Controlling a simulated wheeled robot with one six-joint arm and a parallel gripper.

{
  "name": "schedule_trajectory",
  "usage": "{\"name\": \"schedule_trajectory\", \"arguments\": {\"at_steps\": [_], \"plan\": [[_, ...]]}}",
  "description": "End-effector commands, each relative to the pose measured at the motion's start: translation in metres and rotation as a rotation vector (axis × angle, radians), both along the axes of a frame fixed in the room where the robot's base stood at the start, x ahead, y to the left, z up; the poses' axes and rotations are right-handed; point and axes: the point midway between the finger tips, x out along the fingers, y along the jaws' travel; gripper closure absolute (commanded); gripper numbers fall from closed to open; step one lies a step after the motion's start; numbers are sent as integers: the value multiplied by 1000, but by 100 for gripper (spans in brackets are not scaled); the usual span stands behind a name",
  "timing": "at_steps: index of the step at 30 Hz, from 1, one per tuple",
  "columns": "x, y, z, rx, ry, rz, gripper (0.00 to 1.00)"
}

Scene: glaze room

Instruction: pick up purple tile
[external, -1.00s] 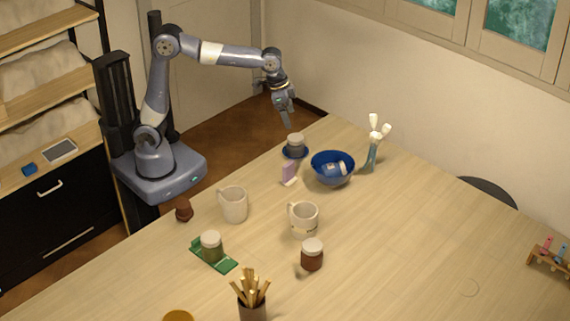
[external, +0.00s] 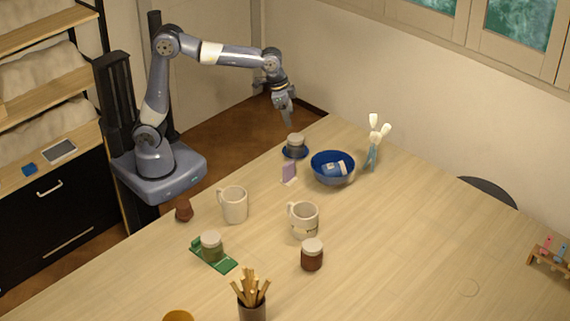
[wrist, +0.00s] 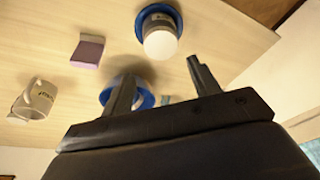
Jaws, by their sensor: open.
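The purple tile (external: 289,172) stands on the wooden table near its left edge, with a pale strip along its base. It also shows in the wrist view (wrist: 89,50), at the upper left and clear of the fingers. My gripper (external: 287,119) is open and empty, raised above the far corner of the table, behind and above the tile. In the wrist view my gripper (wrist: 160,80) has its two fingers spread apart with nothing between them touching.
A jar (external: 295,141) on a blue saucer (external: 290,154) stands just behind the tile. Two mugs (external: 234,205) (external: 303,221) stand nearer the camera.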

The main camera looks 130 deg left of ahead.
Motion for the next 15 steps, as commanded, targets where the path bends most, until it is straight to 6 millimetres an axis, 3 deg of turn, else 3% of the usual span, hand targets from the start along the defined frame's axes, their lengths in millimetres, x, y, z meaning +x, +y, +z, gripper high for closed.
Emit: {"name": "schedule_trajectory", "arguments": {"at_steps": [6, 15], "plan": [[0, 0, 0, 0, 0, 0, 60], [1, 1, 8, 2, -3, 0, 60]]}}
